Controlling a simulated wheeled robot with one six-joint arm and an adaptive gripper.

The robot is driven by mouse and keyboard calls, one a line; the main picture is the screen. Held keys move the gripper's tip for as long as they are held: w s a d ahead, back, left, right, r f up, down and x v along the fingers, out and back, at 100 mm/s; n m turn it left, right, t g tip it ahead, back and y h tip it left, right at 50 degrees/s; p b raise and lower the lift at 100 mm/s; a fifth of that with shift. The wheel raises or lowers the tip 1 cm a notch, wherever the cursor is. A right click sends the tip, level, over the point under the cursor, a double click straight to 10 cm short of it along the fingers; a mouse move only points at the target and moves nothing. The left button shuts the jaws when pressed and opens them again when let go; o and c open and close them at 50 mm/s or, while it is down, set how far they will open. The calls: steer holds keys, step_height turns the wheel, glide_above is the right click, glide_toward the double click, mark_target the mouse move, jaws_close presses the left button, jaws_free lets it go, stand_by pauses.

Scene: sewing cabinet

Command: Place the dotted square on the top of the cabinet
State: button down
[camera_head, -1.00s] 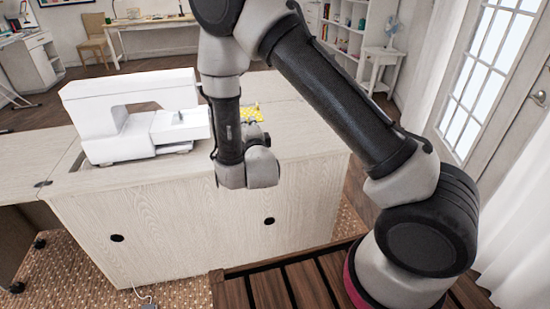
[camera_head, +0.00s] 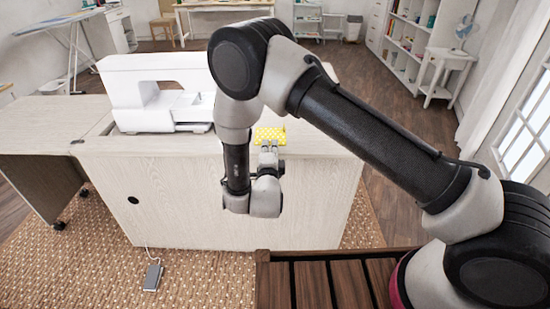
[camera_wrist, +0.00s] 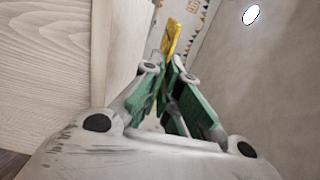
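The dotted square (camera_head: 270,135) is yellow with pale dots. In the head view it shows just beyond my gripper, in front of the cabinet top. In the wrist view the yellow square (camera_wrist: 171,38) shows narrow and nearly edge-on at the fingertips. My gripper (camera_head: 268,147) has green-padded fingers that converge on it in the wrist view (camera_wrist: 168,68), and they look shut on its near edge. The pale wooden cabinet (camera_head: 165,195) stands in front of me, its top (camera_head: 325,140) bare on the right. I cannot tell the square's height over the top.
A white sewing machine (camera_head: 160,90) stands on the cabinet's left part. A side leaf (camera_head: 45,120) extends left. A pedal (camera_head: 153,275) lies on the woven rug (camera_head: 90,265). A white shelf (camera_head: 405,40) and small table (camera_head: 440,65) stand at the back right.

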step_height(320, 180, down, 6)
stand_by(0.4)
steer(key=shift+f, duration=0.15)
steer(key=c, duration=1.6)
jaws_free()
steer(key=shift+c, duration=0.2)
steer(key=s, duration=0.7)
steer(key=shift+s, duration=0.25)
steer(key=shift+w+a+r, duration=0.1)
steer(key=shift+r, duration=0.1)
